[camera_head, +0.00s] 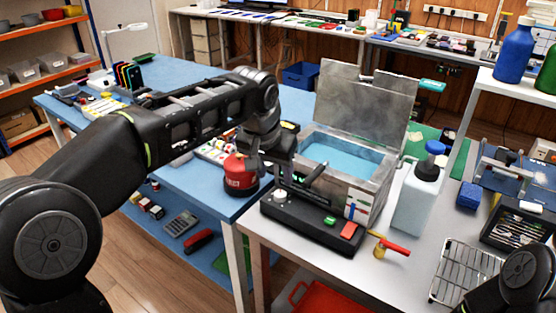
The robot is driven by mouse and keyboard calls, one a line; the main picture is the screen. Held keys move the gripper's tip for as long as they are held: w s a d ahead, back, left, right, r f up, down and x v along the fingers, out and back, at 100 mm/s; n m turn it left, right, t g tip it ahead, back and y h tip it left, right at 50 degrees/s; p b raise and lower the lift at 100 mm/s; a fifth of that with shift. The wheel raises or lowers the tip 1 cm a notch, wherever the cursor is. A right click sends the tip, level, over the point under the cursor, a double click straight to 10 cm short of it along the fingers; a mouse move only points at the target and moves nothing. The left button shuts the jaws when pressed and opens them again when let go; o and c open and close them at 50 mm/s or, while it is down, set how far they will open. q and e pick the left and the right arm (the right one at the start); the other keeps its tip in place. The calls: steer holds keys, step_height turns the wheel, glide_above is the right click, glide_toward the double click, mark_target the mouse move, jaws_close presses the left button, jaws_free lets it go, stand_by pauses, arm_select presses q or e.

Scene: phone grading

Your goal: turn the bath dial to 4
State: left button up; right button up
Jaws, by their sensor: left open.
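The bath (382,181) is a grey metal tank of blue liquid, its lid (358,100) raised, on the light grey bench. A black control panel (318,227) runs along its front. A small pale knob (280,196), which looks like the dial, sits at the panel's left end; its setting is too small to read. A green button (329,219) and a red switch (349,230) lie further right. My left gripper (297,189) is open, just above the panel's left part beside the knob. I cannot tell whether it touches. My right gripper is out of view; part of my right arm shows bottom right.
A red can (240,175) stands on the blue table close to my left wrist. A white bottle with a blue cap (417,197) stands right of the bath. A red-handled valve (392,246), a wire rack (466,270) and a tool tray (519,222) occupy the bench.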

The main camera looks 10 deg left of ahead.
arm_select(q)
steer(key=m+p, duration=0.1)
steer(key=w+m+g+p, duration=0.1)
steer(key=p, duration=0.1)
steer(key=w+m+g+p, duration=0.1)
steer(key=p, duration=0.1)
steer(key=shift+w+d+r, duration=0.15)
steer(key=shift+w+r, duration=0.1)
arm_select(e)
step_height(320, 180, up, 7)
arm_select(q)
steer(key=shift+c, duration=0.2)
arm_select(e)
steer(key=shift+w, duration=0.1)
